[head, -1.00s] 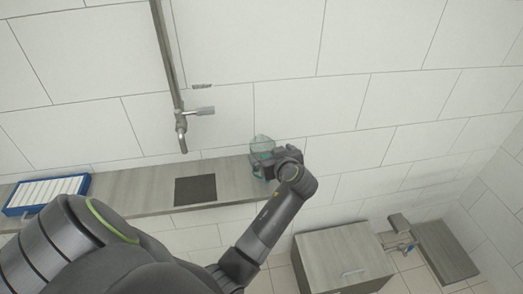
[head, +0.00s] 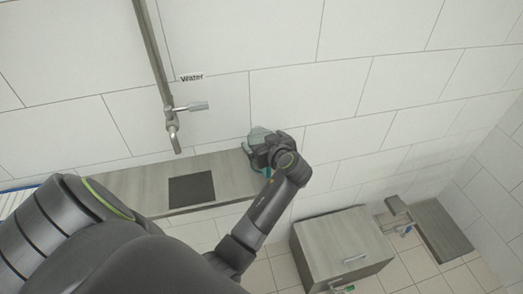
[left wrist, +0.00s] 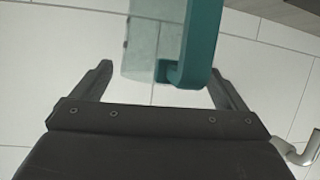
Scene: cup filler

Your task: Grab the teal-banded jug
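The teal-banded jug (head: 258,132) stands at the right end of the wall shelf in the head view, mostly hidden behind my left gripper (head: 260,152). In the left wrist view the jug's clear wall (left wrist: 148,45) and thick teal handle (left wrist: 198,45) reach down from the top edge, and the rest of it is out of frame. My left gripper (left wrist: 160,88) shows its two fingers spread wide. I cannot tell how deep between the fingers the jug is. My right gripper is not in view.
A wall tap (head: 174,135) labelled "Water" hangs over a dark square pad (head: 191,188) on the shelf (head: 150,186), left of the jug. A grey cabinet (head: 340,250) and another low surface (head: 441,236) are at the lower right.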

